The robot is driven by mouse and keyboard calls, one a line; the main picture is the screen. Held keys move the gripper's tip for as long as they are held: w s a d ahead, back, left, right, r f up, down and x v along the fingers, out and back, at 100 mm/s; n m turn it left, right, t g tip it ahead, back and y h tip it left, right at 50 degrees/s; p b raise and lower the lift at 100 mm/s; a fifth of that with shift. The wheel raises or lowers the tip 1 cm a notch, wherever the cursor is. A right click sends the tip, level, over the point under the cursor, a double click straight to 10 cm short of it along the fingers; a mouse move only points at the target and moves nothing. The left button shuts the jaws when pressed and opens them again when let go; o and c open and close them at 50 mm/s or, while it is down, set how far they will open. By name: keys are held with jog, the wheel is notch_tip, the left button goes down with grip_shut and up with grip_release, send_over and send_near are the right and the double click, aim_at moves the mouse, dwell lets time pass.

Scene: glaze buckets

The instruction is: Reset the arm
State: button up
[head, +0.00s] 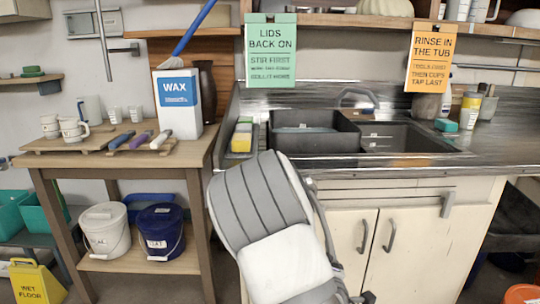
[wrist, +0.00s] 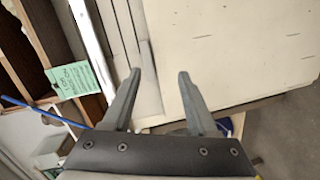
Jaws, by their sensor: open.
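My gripper (wrist: 159,78) shows in the wrist view with its two grey fingers apart and nothing between them. In front of the fingers is a pale, flat panel (wrist: 235,50). In the head view my grey and white arm rises in front of the sink counter and the cabinet doors. My gripper's fingers cannot be made out there.
The sink (head: 300,140) and counter stand behind my arm. At left a wooden table (head: 195,157) holds a WAX container (head: 178,105); a white bucket (head: 105,235) and blue bucket (head: 160,240) sit on its lower shelf. A yellow wet-floor sign (head: 38,282) stands lower left.

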jog(key=s+a+r+m+g+y, duration=0.1)
jog(key=s+r+m+g, duration=0.55)
jog(key=s, duration=0.75)
jog(key=s+r+m+g+y, duration=0.1)
jog(key=s+r+m+g, duration=0.3)
jog(key=s+r+m, duration=0.7)
notch_tip(320, 180, up, 23)
jog(key=s+n+p, duration=0.2)
jog(key=n+p, duration=0.2)
jog(key=p, duration=2.1)
jog(key=shift+s+f, duration=0.2)
jog(key=shift+s, duration=0.1)
jog(key=shift+a, duration=0.1)
